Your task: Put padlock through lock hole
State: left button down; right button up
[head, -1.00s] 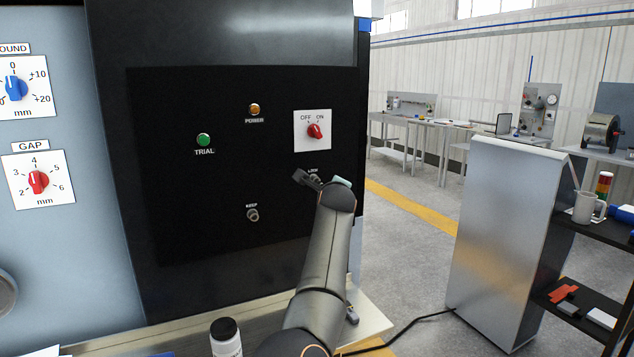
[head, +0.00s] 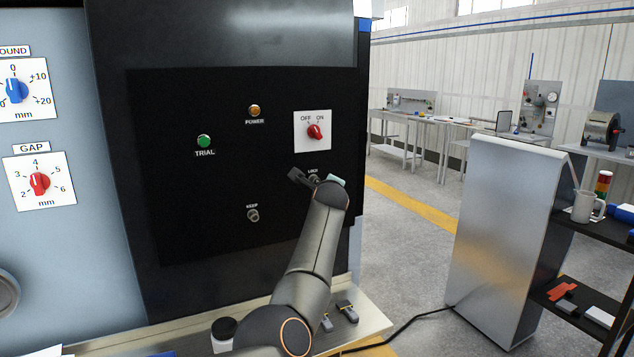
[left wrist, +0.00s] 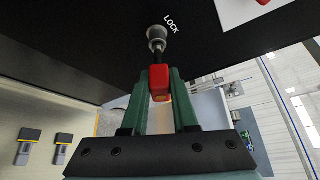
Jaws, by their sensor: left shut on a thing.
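My left gripper (head: 317,180) is up at the black control panel, by the fitting labelled LOCK. In the left wrist view the gripper (left wrist: 160,78) has its green fingers shut on a small red padlock (left wrist: 161,82). The padlock's dark shackle points up at the round metal lock fitting (left wrist: 157,36) and overlaps its lower edge in the picture. I cannot tell whether the shackle passes through the hole. My right gripper is not in view.
The panel (head: 180,200) also carries a KEEP fitting (head: 252,215), a green TRIAL button (head: 204,141), an orange POWER button (head: 254,111) and a red OFF/ON knob (head: 316,131). Two small dark items (head: 347,311) lie on the ledge below. A black-capped bottle (head: 224,328) stands left of my arm.

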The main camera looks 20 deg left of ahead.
pick_arm(q)
jog(key=shift+a+r, duration=0.1)
dwell(0.7)
jog(key=c, duration=0.6)
grip_release()
